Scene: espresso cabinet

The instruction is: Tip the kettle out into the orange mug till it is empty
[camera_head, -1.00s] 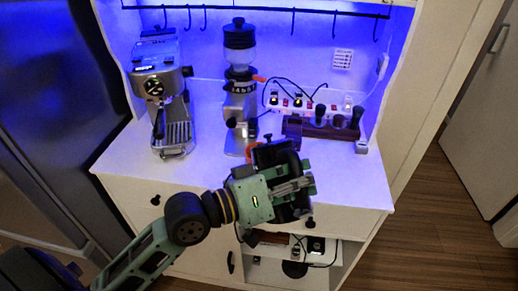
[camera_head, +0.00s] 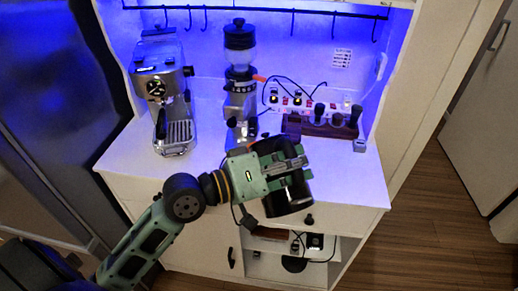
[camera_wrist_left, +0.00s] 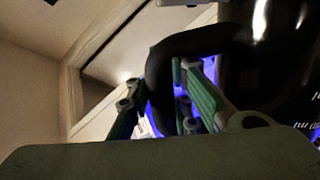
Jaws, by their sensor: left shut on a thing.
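My left gripper (camera_head: 288,168) is shut on the handle of a black kettle (camera_head: 290,198). It holds the kettle tilted over the front edge of the counter. In the left wrist view the kettle's dark, glossy body (camera_wrist_left: 285,70) fills the right side, and its looped black handle (camera_wrist_left: 168,52) runs between the gripper's green fingers (camera_wrist_left: 185,100). The kettle's spout and any liquid cannot be made out. My right gripper is not in view.
An espresso machine (camera_head: 160,85) stands at the left of the white counter (camera_head: 345,185). A coffee grinder (camera_head: 240,75) stands behind the gripper. A wooden stand (camera_head: 330,128) with dark tools and a power strip (camera_head: 300,103) are at the right. The counter's front right is clear.

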